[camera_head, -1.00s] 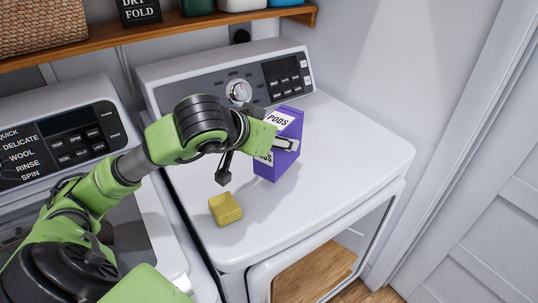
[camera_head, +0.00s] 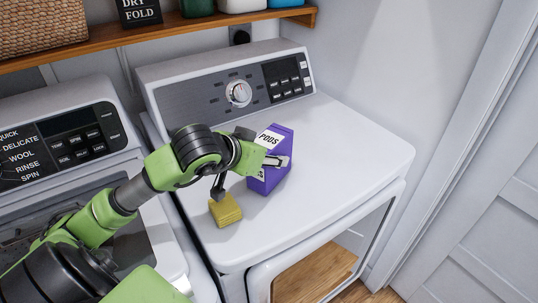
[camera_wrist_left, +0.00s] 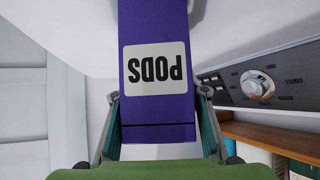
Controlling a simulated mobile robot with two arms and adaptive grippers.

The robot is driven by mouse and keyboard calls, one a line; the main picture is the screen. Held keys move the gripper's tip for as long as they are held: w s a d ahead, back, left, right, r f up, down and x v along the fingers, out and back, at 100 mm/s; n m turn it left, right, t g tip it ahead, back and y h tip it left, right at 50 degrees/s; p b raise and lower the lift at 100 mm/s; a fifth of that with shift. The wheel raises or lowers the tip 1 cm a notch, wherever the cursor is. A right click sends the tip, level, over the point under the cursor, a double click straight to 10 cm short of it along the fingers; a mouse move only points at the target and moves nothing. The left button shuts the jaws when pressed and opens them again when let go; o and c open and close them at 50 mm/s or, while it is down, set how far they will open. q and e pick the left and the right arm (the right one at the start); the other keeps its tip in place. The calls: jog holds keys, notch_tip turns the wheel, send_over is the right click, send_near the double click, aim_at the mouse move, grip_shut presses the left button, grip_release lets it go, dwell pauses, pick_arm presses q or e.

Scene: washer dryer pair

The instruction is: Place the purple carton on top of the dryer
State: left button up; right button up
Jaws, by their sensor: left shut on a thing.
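The purple carton (camera_head: 269,172), labelled PODS, is upright at the dryer's top (camera_head: 345,150), right of its middle-left area. Whether its base touches the surface I cannot tell. My left gripper (camera_head: 278,161) is shut on the carton, with one finger showing across its right side. In the left wrist view the carton (camera_wrist_left: 157,105) fills the middle between the two fingers of my left gripper (camera_wrist_left: 160,130), its label upside down. My right gripper is not in view.
A yellow sponge-like block (camera_head: 225,210) lies on the dryer top near its left edge, close to my arm. The washer (camera_head: 150,215) stands at the left. A wooden shelf (camera_head: 160,32) runs above the back. The dryer top's right part is clear.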

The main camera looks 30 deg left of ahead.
pick_arm(q)
jog(key=shift+f, duration=0.15)
jog(key=o, duration=1.4)
